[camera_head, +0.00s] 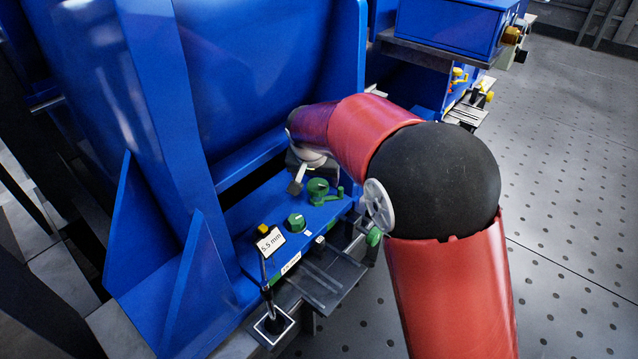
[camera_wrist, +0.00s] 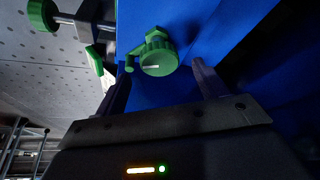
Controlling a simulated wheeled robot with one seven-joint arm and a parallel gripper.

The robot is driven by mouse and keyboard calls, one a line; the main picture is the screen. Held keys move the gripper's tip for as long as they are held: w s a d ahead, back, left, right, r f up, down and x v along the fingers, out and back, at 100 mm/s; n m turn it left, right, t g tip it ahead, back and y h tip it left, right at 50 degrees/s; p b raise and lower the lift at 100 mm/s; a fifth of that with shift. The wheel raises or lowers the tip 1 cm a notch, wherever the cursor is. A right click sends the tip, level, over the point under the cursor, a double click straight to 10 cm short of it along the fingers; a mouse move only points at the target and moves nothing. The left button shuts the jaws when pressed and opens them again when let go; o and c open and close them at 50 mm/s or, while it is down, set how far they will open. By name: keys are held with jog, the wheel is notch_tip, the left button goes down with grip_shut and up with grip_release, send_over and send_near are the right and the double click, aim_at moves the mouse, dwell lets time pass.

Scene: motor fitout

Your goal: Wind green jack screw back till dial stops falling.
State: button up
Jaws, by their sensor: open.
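A green crank-handled knob (camera_head: 318,189) stands on the blue motor foot, and in the wrist view it (camera_wrist: 158,55) shows a white line on its face. A second green knob (camera_head: 297,222) sits on the foot nearer the camera. A green-headed screw (camera_head: 374,237) is at the foot's outer edge; a green head on a metal shaft (camera_wrist: 42,14) shows in the wrist view. I cannot tell which is the jack screw. The dial readout (camera_head: 270,241) shows 5.5 mm. My gripper (camera_wrist: 161,87) is open and empty, the crank-handled knob ahead between its fingers, apparently not touching.
The large blue motor body (camera_head: 250,70) rises behind the foot. The dial stand (camera_head: 272,326) is at the near corner, beside a grey plate (camera_head: 327,278). Another blue unit (camera_head: 450,25) with yellow fittings is at the back right. Perforated floor (camera_head: 575,190) on the right is open.

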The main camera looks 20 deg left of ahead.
aim_at(318, 184)
jog(key=shift+x, duration=1.5)
jog(key=c, duration=1)
jog(key=shift+d, duration=0.1)
jog(key=n+y, duration=0.1)
jog(key=n, duration=0.1)
jog(key=shift+w+d+n, duration=0.1)
jog(key=shift+n, duration=0.3)
jog(key=shift+n+g+y+p, duration=0.4)
jog(key=shift+n+y+p, duration=0.2)
jog(key=shift+n, duration=1.1)
